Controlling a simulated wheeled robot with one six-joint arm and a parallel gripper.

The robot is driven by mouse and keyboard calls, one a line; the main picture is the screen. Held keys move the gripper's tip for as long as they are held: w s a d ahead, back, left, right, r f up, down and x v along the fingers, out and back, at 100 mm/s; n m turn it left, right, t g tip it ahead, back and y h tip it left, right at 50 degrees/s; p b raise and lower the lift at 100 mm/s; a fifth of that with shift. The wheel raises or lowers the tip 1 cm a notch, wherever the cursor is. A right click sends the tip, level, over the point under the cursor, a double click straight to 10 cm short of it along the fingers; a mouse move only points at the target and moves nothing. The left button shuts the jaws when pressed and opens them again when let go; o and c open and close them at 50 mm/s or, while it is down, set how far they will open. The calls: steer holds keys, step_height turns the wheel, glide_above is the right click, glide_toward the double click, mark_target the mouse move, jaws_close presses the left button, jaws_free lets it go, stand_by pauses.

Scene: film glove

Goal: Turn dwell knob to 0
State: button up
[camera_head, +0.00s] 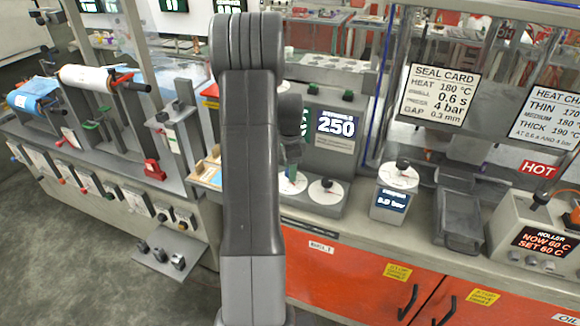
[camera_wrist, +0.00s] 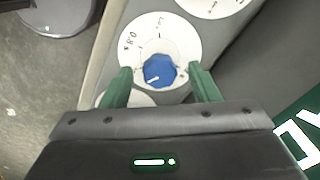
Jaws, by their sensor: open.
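A blue faceted knob (camera_wrist: 159,71) sits on a round white dial (camera_wrist: 150,32) in the wrist view. A small white mark shows on its lower left part. The dial has tick marks and a label in seconds that looks like "0.8 s". My gripper (camera_wrist: 160,82) is open, with one green finger on either side of the knob. Whether the fingers touch it I cannot tell.
Another white dial (camera_wrist: 212,4) is at the top of the wrist view, and part of one (camera_wrist: 130,98) shows below. The head view shows a dial with a dark knob (camera_head: 326,190), a display reading 250 (camera_head: 337,125), a pressure unit (camera_head: 393,192) and a seal card (camera_head: 437,95).

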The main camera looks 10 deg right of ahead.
steer(key=shift+f, duration=0.25)
steer(key=c, duration=1)
steer(key=shift+o, duration=0.2)
